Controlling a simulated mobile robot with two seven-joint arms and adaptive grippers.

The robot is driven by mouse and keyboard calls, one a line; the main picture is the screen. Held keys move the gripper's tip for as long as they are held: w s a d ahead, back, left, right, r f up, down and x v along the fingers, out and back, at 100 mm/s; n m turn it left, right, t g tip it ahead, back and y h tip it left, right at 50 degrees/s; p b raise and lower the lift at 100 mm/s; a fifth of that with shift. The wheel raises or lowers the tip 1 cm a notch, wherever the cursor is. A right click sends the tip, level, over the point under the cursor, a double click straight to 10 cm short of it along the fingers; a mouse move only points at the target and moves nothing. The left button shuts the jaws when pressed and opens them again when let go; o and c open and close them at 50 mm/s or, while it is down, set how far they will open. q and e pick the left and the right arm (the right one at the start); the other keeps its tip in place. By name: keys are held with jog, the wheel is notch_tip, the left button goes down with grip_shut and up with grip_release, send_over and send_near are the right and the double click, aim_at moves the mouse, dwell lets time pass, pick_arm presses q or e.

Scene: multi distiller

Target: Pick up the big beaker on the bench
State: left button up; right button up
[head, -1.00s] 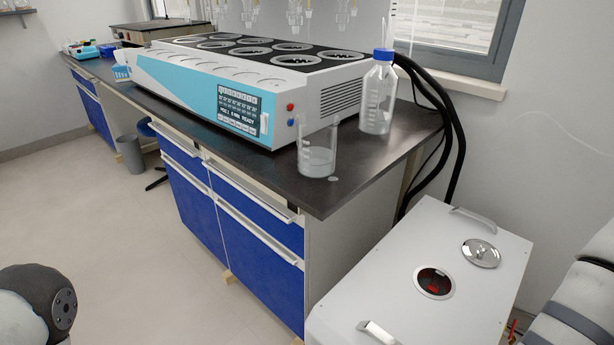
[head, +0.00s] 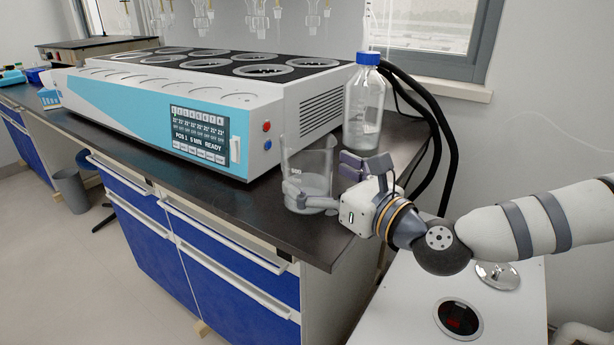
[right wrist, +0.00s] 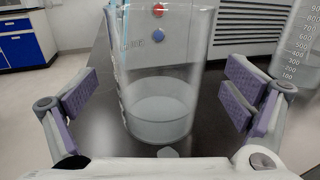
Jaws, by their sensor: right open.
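The big beaker (head: 308,160) is clear glass with a little pale liquid at the bottom. It stands upright on the dark bench (head: 262,222) near its right front corner. My right gripper (head: 320,181) is open at the beaker, coming from the right. In the right wrist view the beaker (right wrist: 163,75) stands upright between the two purple-padded fingers of my right gripper (right wrist: 160,100), with a visible gap on each side. My left gripper does not show.
A bottle with a blue cap (head: 364,110) stands just behind the beaker; part of it shows in the right wrist view (right wrist: 298,45). The blue and white distiller (head: 150,105) is to the left. A white cabinet (head: 395,315) stands below on the right.

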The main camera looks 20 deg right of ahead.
jog(key=x, duration=0.3)
jog(key=shift+w+a, duration=0.1)
jog(key=shift+w, duration=0.1)
jog(key=c, duration=1.6)
jog(key=shift+r, duration=0.15)
